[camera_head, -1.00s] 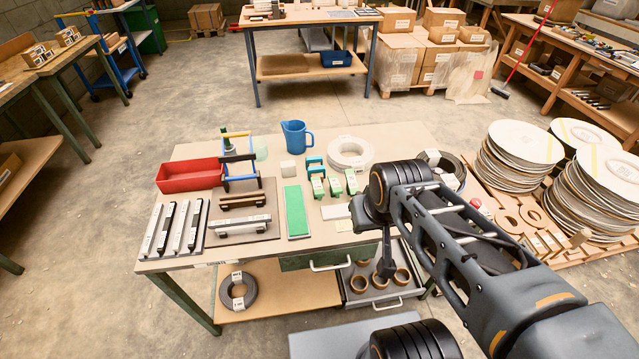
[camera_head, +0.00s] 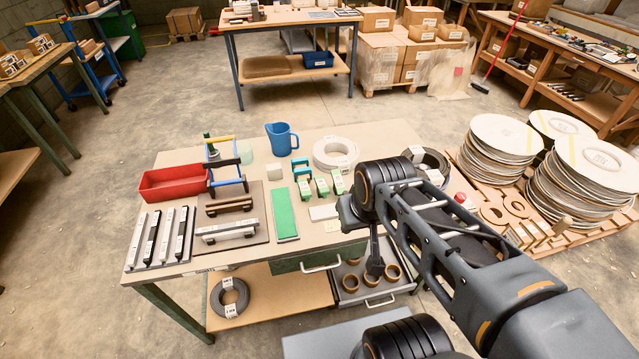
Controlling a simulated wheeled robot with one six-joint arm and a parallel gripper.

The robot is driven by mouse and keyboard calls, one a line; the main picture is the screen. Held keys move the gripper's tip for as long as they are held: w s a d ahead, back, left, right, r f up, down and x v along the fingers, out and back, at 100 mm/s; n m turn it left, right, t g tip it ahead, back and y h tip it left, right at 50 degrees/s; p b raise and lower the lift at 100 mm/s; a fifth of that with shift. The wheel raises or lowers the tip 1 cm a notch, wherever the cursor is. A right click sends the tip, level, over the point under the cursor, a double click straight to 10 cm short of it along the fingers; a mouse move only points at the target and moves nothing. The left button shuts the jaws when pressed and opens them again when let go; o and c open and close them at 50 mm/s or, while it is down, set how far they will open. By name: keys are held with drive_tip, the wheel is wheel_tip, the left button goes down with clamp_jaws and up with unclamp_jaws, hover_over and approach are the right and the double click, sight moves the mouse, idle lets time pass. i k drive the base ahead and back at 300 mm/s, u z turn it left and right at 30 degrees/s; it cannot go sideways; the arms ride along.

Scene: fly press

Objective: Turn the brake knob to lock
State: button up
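No fly press and no brake knob can be made out in this view. My arm reaches in from the lower right over the right part of the workbench (camera_head: 330,236). My gripper (camera_head: 375,266) seems to be the dark end that hangs down in front of the bench's right side, over the open drawer. Its fingers are too small and dark to tell open from shut. I see nothing held in it.
The bench carries a red bin (camera_head: 180,182), a blue jug (camera_head: 282,139), a green strip (camera_head: 284,213) and a white ring (camera_head: 335,152). An open drawer (camera_head: 350,284) holds brown rings. Stacked discs (camera_head: 500,145) stand at right. Floor left of the bench is clear.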

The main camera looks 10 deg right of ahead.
sight(461, 197)
drive_tip(key=z, duration=0.15)
drive_tip(key=k, duration=0.65)
drive_tip(key=z, duration=0.4)
drive_tip(key=i, duration=0.5)
drive_tip(key=z, duration=0.8)
